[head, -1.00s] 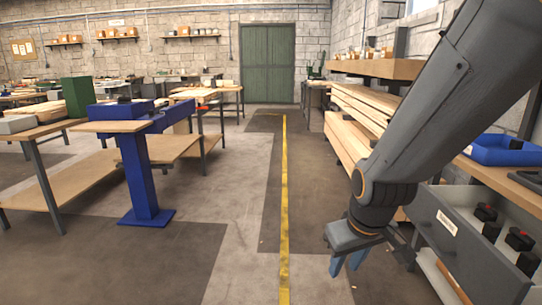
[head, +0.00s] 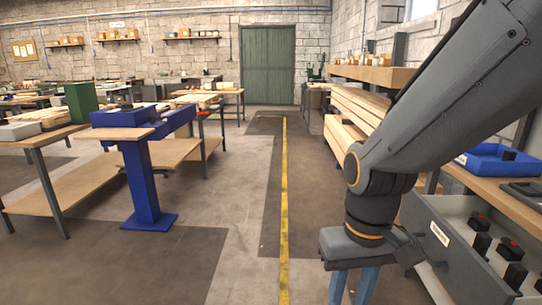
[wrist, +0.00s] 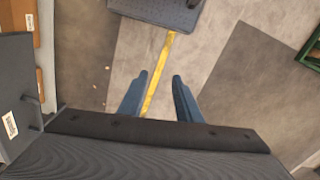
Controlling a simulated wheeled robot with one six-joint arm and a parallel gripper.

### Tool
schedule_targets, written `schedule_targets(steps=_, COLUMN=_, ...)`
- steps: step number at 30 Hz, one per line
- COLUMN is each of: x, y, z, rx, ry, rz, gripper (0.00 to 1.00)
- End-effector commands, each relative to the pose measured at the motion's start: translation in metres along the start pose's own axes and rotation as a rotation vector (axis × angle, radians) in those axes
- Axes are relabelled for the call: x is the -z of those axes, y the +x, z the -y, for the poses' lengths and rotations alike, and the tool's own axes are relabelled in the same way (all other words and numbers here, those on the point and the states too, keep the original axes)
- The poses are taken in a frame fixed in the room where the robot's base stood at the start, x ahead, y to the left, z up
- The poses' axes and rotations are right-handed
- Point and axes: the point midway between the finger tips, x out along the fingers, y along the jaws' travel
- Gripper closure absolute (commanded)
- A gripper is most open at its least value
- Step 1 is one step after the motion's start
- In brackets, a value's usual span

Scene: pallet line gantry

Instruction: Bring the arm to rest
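My gripper (head: 352,290) hangs from my bent arm at the lower right of the head view, fingers pointing down. Its two blue fingers are parted. In the wrist view my gripper (wrist: 159,84) shows a clear gap between the fingertips, with only the floor and the yellow line (wrist: 158,72) beyond. It holds nothing. It is apart from the open grey drawer (head: 449,255), which is just to its right in the head view. The lower finger ends are close to the bottom edge of that view.
A blue bin (head: 475,165) sits on the bench above. A blue stand (head: 142,185) and wooden tables are at left. Open floor runs along the yellow line (head: 284,190). A green crate edge (wrist: 311,50) shows in the wrist view.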

Motion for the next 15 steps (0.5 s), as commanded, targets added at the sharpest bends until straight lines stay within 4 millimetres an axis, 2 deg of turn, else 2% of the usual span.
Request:
schedule_targets(steps=1, x=-0.003, y=-0.011, z=-0.005, rx=-0.003, ry=0.016, rz=0.004, gripper=0.69)
schedule_targets(steps=7, x=-0.007, y=-0.037, z=-0.029, rx=-0.018, ry=0.080, rz=0.006, gripper=0.69)
schedule_targets(steps=15, x=-0.012, y=-0.053, z=-0.050, rx=-0.030, ry=0.134, rz=0.005, gripper=0.69)
